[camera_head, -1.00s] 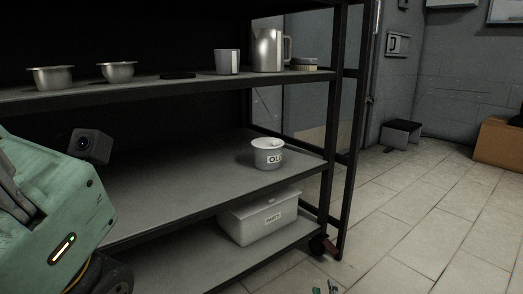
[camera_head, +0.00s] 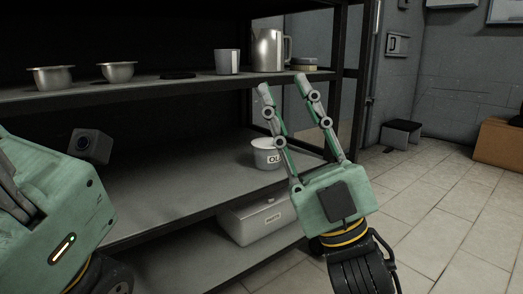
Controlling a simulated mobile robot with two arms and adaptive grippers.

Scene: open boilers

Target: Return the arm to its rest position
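My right gripper (camera_head: 283,84) is in the head camera view in front of the right end of the shelf rack. Its two green-and-grey fingers point up, spread apart, with nothing between them. Its fingers partly cover a white tub (camera_head: 262,154) with a dark label on the middle shelf. My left gripper body (camera_head: 62,190) shows at the left edge. Its fingertips are out of the picture, so its opening cannot be seen.
The rack's top shelf (camera_head: 130,84) holds two metal bowls (camera_head: 50,78) (camera_head: 117,72), a cup (camera_head: 227,62), and a metal pitcher (camera_head: 268,50). A white lidded box (camera_head: 250,222) sits on the lower shelf.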

